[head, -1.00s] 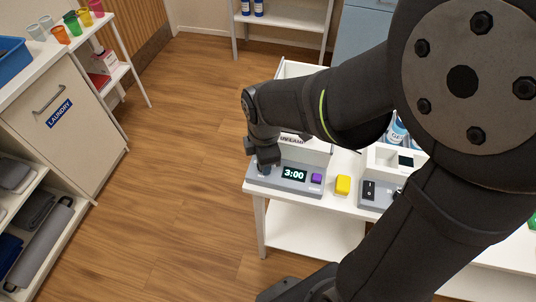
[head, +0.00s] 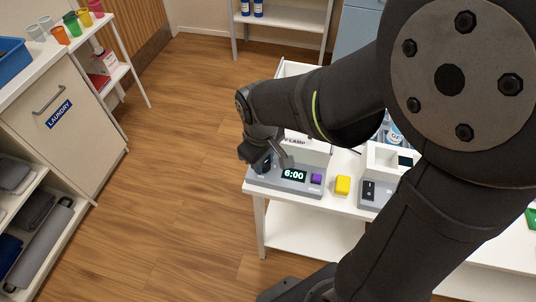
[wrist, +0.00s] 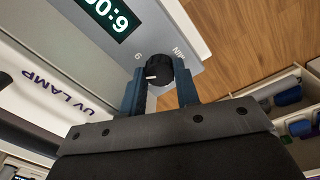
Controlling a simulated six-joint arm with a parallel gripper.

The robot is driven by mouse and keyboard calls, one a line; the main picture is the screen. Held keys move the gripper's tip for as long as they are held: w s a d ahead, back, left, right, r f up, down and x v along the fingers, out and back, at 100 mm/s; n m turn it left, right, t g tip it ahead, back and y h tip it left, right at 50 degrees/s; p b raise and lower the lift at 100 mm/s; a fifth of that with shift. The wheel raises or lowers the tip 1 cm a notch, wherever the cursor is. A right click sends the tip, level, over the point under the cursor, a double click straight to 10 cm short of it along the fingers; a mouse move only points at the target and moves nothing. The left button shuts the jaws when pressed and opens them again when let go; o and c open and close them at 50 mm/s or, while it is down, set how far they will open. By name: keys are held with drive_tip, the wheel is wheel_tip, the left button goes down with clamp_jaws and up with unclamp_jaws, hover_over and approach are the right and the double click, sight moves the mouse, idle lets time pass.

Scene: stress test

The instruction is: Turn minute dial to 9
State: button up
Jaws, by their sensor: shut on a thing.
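The black minute dial (wrist: 157,66) is a round knob with a white pointer mark, next to a printed "MIN" label and a digit, in the wrist view. My gripper (wrist: 160,80) is shut on the dial, with one blue-grey finger on each side. The grey timer panel (head: 258,181) belongs to the UV lamp, and its display (head: 293,175) reads 6:00. The display also shows upside down in the wrist view (wrist: 108,16). In the head view my gripper (head: 264,163) is at the panel's left end and largely hides the dial.
A purple button (head: 316,179) is right of the display. A yellow block (head: 343,185) and another grey panel with a black switch (head: 368,191) stand further right on the white table (head: 300,199). The white UV lamp housing (head: 308,143) is close behind the panel.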

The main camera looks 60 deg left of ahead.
drive_tip(key=m, duration=0.3)
drive_tip(key=shift+m, duration=0.3)
drive_tip(key=shift+a+m, duration=0.1)
drive_tip(key=shift+m, duration=1.8)
drive_tip(key=o, duration=1)
drive_tip(key=shift+r, duration=0.1)
drive_tip(key=r, duration=1.1)
drive_tip(key=s+r, duration=0.1)
drive_tip(key=r, duration=0.5)
drive_tip(key=shift+a+r, duration=0.1)
drive_tip(key=shift+r, duration=0.05)
drive_tip(key=shift+w, duration=0.1)
